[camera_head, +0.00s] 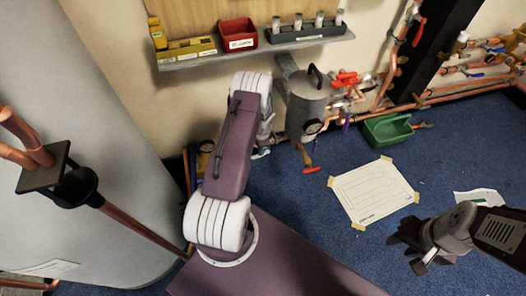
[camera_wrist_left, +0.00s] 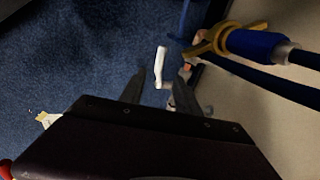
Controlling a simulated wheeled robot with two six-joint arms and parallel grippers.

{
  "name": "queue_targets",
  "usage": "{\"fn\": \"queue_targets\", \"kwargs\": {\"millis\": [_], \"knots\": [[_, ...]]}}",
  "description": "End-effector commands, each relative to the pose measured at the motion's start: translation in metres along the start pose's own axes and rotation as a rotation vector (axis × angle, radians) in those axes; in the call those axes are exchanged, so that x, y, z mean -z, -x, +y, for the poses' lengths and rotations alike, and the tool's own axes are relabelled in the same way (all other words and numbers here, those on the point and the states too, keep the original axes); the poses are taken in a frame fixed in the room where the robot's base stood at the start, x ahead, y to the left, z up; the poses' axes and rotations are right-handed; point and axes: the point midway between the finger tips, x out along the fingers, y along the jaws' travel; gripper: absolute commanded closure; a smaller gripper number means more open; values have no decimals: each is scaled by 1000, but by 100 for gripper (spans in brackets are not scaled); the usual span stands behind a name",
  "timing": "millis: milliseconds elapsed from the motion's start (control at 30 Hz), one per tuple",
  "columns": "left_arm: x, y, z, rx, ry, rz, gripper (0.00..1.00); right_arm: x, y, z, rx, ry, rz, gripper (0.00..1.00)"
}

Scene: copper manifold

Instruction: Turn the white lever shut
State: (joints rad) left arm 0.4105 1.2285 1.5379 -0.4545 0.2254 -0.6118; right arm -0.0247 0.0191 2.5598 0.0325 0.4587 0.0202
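The white lever (camera_wrist_left: 161,65) stands out against the blue floor in the left wrist view, with its bent lower end near my left fingertips. My left gripper (camera_wrist_left: 157,92) is open, its two dark fingers apart. The lever shows between and just beyond the fingertips; I cannot tell whether they touch it. In the head view, my left arm hides most of that gripper and the pipework beside it. My right gripper (camera_head: 408,248) is open and empty above the floor at the right, far from the lever.
A yellow fitting with a blue section (camera_wrist_left: 250,42) and dark pipes lie close right of the left gripper. A grey canister (camera_head: 305,100) stands by the wall. A green tray (camera_head: 372,140) and a taped white sheet (camera_head: 352,190) lie on the blue floor. A shelf (camera_head: 205,58) holds bins.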

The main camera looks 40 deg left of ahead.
Motion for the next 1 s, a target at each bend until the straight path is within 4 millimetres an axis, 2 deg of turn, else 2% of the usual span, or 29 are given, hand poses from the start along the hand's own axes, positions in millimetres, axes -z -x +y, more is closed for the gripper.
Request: {"fn": "queue_targets", "kwargs": {"millis": [33, 200, 333, 500, 733, 767, 800, 900, 1000], "knots": [[-1, -14, 2, -2, 2, -1, 61, -1, -10, 0, 0, 0, 0, 64], [-1, -53, 3, -2, 3, -1, 61, -4, -34, 1, 0, 0, 0, 64], [0, -75, 2, 0, 2, 0, 61, -5, -47, 1, 0, 0, 0, 64], [0, -86, 1, -1, 2, -1, 61, -6, -52, 1, 0, 0, 0, 64], [0, -85, 1, -1, 2, -1, 61, -5, -51, 1, 0, 0, 0, 64], [0, -85, 1, -1, 2, -1, 64, -5, -51, 1, 0, 0, 0, 64], [0, -85, 1, -1, 2, -1, 75, -5, -51, 1, 0, 0, 0, 64], [0, -85, 1, -1, 2, -1, 100, -5, -51, 1, 0, 0, 0, 64], [0, -85, 1, -1, 2, -1, 100, -5, -51, 1, 0, 0, 0, 64]]}}
